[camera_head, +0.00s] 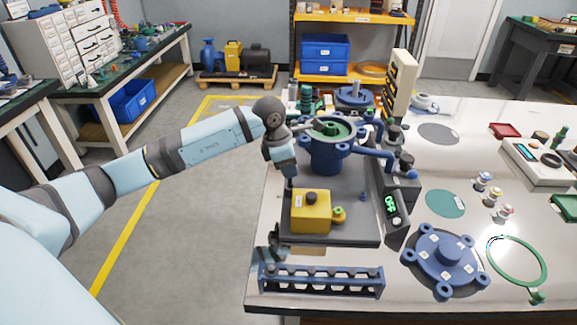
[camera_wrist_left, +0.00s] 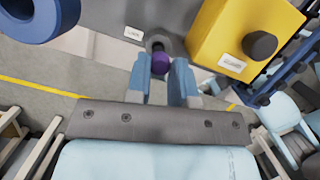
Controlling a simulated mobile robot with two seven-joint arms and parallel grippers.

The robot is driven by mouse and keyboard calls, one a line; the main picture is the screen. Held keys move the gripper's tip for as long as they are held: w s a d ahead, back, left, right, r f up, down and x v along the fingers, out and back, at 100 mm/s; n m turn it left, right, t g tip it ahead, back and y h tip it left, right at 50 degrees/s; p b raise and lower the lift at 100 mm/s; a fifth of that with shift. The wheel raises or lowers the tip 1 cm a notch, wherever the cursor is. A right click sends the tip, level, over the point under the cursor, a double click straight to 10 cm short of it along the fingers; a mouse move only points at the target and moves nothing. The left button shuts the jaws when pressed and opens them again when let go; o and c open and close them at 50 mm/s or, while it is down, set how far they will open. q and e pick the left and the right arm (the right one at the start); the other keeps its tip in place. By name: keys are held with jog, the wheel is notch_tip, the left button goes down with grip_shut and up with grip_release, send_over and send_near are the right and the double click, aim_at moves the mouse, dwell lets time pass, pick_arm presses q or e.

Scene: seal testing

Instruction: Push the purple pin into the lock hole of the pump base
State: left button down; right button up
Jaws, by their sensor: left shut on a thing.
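The purple pin (camera_wrist_left: 160,64) shows in the left wrist view between the fingers of my left gripper (camera_wrist_left: 161,80), which is shut on it. Just beyond the pin is a dark round opening at the edge of the grey pump base (camera_wrist_left: 110,18); I cannot tell how deep the pin sits in it. In the head view my left gripper (camera_head: 290,183) points down at the left edge of the pump base (camera_head: 352,190), beside the yellow box. The pin is hidden there by the gripper. The blue pump body (camera_head: 327,158) stands at the back of the base. My right gripper is not in view.
The yellow box (camera_head: 311,212) is close to the right of my left gripper. A blue rack (camera_head: 320,281) lies along the front edge.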

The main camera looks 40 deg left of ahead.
pick_arm(q)
jog(key=shift+f, duration=0.1)
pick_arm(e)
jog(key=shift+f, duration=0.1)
pick_arm(q)
jog(key=shift+f, duration=0.3)
jog(key=shift+f+b, duration=0.3)
jog(key=shift+b, duration=0.15)
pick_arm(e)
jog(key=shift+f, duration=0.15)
pick_arm(q)
jog(key=shift+f+b, duration=0.45)
jog(key=shift+f, duration=0.2)
